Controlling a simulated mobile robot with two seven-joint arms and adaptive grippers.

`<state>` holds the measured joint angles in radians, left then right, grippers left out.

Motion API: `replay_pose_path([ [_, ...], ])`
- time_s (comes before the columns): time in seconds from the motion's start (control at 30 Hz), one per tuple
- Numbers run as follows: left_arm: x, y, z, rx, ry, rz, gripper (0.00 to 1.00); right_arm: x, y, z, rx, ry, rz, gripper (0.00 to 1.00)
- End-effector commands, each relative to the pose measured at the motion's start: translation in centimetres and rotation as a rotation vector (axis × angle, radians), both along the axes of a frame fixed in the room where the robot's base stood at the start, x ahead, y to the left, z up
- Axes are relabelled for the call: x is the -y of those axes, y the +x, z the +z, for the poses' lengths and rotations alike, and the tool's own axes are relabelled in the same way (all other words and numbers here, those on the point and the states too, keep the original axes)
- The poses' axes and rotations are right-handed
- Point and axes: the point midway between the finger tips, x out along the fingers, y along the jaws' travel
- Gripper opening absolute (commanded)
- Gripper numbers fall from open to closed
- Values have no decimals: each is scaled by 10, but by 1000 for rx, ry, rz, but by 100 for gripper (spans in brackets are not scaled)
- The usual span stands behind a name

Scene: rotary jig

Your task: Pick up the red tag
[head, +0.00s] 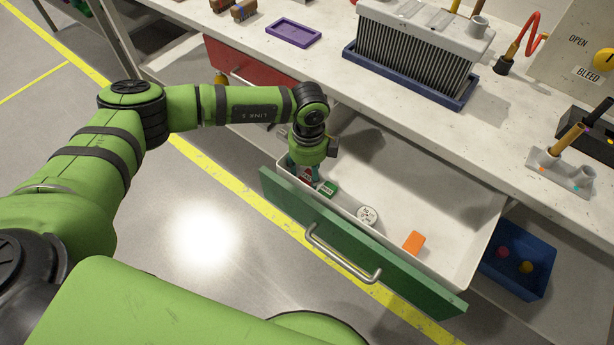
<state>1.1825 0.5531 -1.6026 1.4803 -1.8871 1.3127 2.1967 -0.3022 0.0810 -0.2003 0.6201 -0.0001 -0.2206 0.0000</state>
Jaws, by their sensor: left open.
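The green-fronted drawer (470,262) is pulled open, and its white inside shows. My left gripper (306,178) points down into the drawer's left end, close behind the green front. It is open, though its fingers are mostly hidden by the wrist and the drawer front. A small red patch, which looks like the red tag (308,171), shows right at the fingers. It is largely covered, and I cannot tell whether the fingers touch it. A green tag (328,188) lies just right of the gripper. My right gripper is out of view.
A white round disc (367,215) and an orange block (414,242) lie further right in the drawer. The front has a metal handle (342,262). The workbench edge (400,124) overhangs behind. A blue bin (518,262) stands to the right.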

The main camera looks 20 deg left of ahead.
Motion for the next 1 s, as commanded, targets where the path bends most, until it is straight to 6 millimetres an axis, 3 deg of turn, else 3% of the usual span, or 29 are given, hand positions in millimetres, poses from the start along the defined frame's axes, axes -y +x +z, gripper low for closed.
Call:
replay_pose_path([
  [0.17, 0, 0, -20, -2, 0, 1, 55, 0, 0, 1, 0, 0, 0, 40],
  [0.43, 0, 0, -23, 0, -1, 1, 55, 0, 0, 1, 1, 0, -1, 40],
  [0.53, 0, 0, -23, 0, -1, 1, 15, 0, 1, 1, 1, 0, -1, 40],
  [0.57, 0, 0, -23, 0, -1, 1, 12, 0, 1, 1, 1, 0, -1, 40],
  [1.0, 0, 0, -20, 1, -1, 1, 12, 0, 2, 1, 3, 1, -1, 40],
])
